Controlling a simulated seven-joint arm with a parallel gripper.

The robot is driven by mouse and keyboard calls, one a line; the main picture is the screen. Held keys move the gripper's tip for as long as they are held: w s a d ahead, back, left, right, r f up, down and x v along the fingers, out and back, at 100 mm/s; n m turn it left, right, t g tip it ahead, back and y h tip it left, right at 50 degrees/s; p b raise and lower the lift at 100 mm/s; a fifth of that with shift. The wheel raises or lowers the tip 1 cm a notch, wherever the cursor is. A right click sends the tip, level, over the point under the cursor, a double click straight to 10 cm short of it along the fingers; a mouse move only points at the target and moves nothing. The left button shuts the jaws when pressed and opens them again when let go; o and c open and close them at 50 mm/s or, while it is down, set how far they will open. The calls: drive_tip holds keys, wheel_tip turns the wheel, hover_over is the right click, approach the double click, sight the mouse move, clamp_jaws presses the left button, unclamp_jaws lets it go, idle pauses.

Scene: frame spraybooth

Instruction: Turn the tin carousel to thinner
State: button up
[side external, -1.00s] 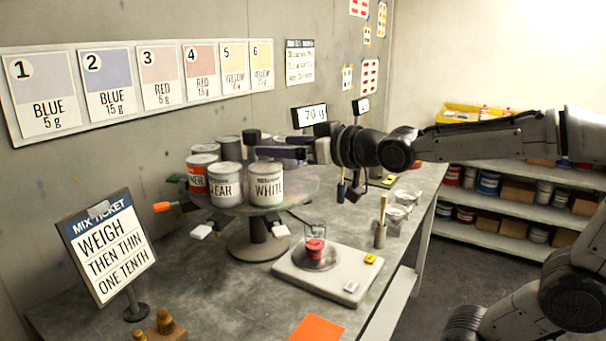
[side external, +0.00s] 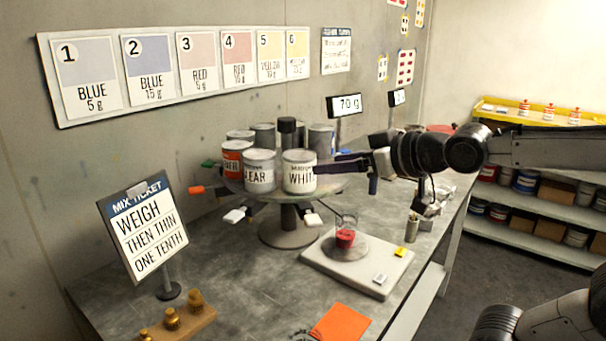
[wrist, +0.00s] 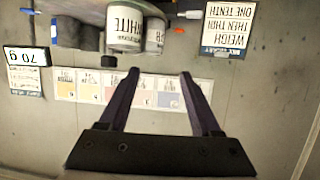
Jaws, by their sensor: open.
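The tin carousel is a round grey plate (side external: 235,187) on a pedestal, bearing several tins. The tin lettered WHITE (side external: 299,172) faces the front right; the wrist view also shows it (wrist: 124,28), upside down. The CLEAR tin (side external: 259,172) stands left of it. Grey tins behind have no readable labels. My gripper (side external: 330,164) is open and empty, just right of the WHITE tin. In the wrist view its fingers (wrist: 158,75) are spread with nothing between.
Coloured tabs, including a white one (side external: 234,216), stick out below the plate. A scale (side external: 358,262) with a beaker of red paint (side external: 346,232) stands front right. A mix ticket sign (side external: 145,228) and brass weights (side external: 172,318) stand front left. The wall is behind.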

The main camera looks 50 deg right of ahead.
drive_tip(key=shift+f, duration=0.15)
drive_tip(key=shift+c, duration=1.2)
drive_tip(key=shift+s+f+g, duration=0.25)
drive_tip(key=shift+f+g, duration=0.05)
drive_tip(key=shift+f, duration=0.05)
drive_tip(key=shift+c, duration=1.1)
drive_tip(key=shift+s+d+r, duration=0.1)
drive_tip(key=shift+r, duration=0.25)
drive_tip(key=shift+c, duration=1.3)
drive_tip(key=w+r+g, duration=0.1)
drive_tip(key=r, duration=0.1)
drive_tip(key=w+r+g, duration=0.1)
drive_tip(key=w+r, duration=0.1)
drive_tip(key=shift+w+r+n, duration=0.1)
drive_tip(key=shift+r+n, duration=0.05)
drive_tip(key=shift+n, duration=0.15)
clamp_jaws()
drive_tip(key=w+a+f+n+g+y, duration=0.1)
drive_tip(key=w+a+g, duration=0.2)
drive_tip(key=w, duration=0.6)
drive_tip(key=w+a+f+n+g+y, duration=0.1)
drive_tip(key=w+a+g, duration=0.2)
drive_tip(key=w, duration=0.5)
drive_tip(key=w+a+f+g, duration=0.1)
drive_tip(key=w+f, duration=0.3)
drive_tip(key=f, duration=1.1)
drive_tip(key=shift+a+f+n, duration=0.15)
drive_tip(key=shift+a+n, duration=0.15)
drive_tip(key=shift+a, duration=0.4)
